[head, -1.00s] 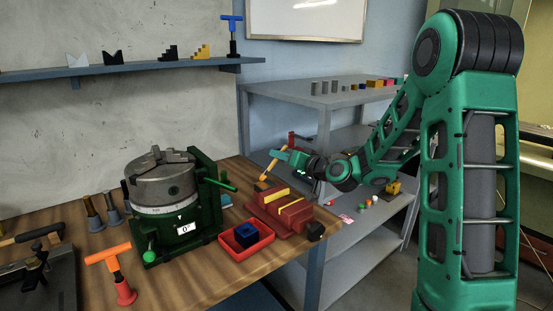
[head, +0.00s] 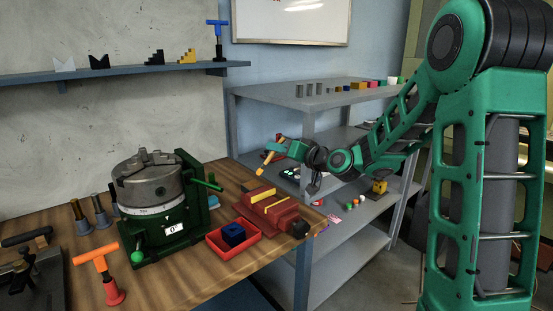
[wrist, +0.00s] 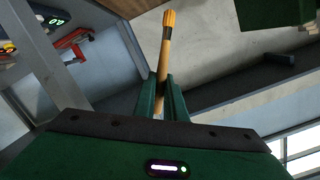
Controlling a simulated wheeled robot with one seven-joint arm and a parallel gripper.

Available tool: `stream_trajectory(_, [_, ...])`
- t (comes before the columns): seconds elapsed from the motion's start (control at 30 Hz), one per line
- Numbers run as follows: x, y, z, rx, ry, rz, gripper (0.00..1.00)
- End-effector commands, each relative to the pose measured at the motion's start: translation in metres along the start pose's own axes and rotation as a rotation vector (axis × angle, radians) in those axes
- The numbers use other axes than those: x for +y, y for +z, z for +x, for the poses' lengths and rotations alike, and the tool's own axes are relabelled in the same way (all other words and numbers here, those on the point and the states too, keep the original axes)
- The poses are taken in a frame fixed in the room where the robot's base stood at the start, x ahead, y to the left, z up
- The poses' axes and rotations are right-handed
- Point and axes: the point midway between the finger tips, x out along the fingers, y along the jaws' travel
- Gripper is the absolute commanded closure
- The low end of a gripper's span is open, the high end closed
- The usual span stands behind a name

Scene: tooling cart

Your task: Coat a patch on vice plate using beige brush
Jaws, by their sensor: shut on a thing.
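My gripper (head: 279,151) is shut on the beige brush (head: 267,162), above and behind the red vice. In the wrist view, the two green fingers (wrist: 162,102) close around the brush handle. The brush (wrist: 164,62) points away from the palm, with a dark band and a yellow-orange end. The red vice (head: 281,216) stands near the right end of the wooden bench, with yellow strips (head: 262,194) along its jaws. The brush appears clear of the vice in the head view. I cannot tell which surface is the plate, or see any coat on it.
A red tray (head: 222,249) with a blue block (head: 233,234) stands before the vice. A green-framed rotary chuck (head: 149,181) is to its left. A grey shelf rack (head: 300,101) stands behind and right. A dark block (head: 300,229) is at the vice's right end.

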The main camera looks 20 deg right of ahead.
Motion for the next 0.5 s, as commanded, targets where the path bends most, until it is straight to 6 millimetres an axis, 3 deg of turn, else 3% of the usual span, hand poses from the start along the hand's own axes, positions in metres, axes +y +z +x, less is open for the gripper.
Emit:
stream_trajectory(0.3, [-0.013,-0.025,-0.004,0.003,0.002,-0.001,1.0])
stream_trajectory(0.5, [-0.013,-0.032,-0.006,0.004,0.007,0.0,1.0])
